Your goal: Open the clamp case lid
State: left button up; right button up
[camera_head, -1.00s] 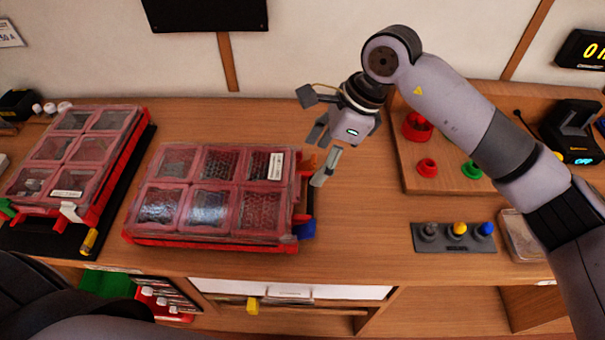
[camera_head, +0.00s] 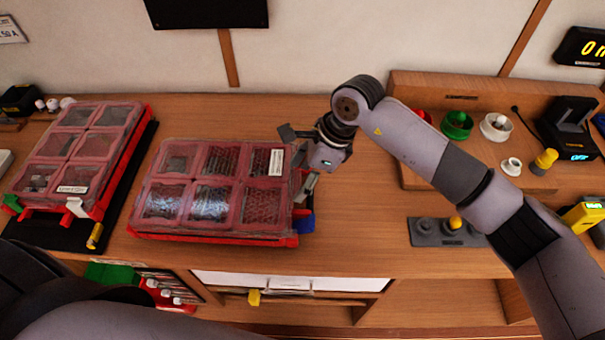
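A clear-lidded red case (camera_head: 216,238) with six compartments lies on the bench in the middle. Its lid is down, and a blue latch (camera_head: 303,222) shows on its right side. A second, similar red case (camera_head: 72,145) lies at the left, also with its lid down. I cannot read their labels to tell which is the clamp case. My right gripper (camera_head: 300,174) is at the right edge of the middle case, just above the blue latch. Its fingers look apart, and it hides the orange latch there. I cannot tell whether it touches the case. My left gripper is out of view.
The left case rests on a black mat (camera_head: 32,233). A wooden board (camera_head: 415,176) with coloured round pieces stands at the right, behind my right arm. A grey peg holder (camera_head: 428,232) sits in front of it. Bare bench lies between the middle case and the holder.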

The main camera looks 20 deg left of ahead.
grip_shut()
dwell(0.6)
